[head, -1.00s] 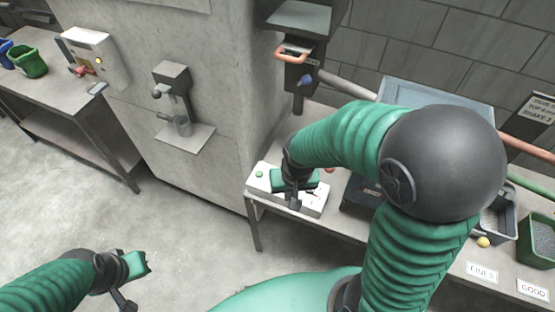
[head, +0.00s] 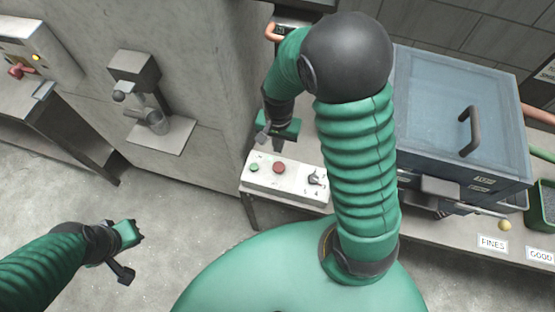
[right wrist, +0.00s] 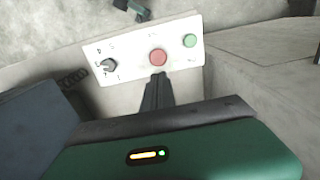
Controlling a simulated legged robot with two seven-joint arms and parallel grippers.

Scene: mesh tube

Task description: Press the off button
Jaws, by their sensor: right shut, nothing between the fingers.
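The white control box (head: 290,196) lies at the table's left end. On it are a green button (head: 254,167), a red button (head: 279,168) and a black dial (head: 316,178). My right gripper (head: 278,146) is shut and empty, just behind the red button in the head view. In the right wrist view its closed fingers (right wrist: 158,90) point at the red button (right wrist: 158,57), their tips near its edge; I cannot tell whether they touch. The green button (right wrist: 190,40) and dial (right wrist: 107,64) are clear. My left gripper (head: 128,254) hangs over the floor; its fingers are unclear.
A large blue-grey lidded machine (head: 455,110) with a dark handle stands right of my right arm. A grey pillar with a small dispenser (head: 150,105) stands to the left. Another table with a panel is at far left. The floor in front is open.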

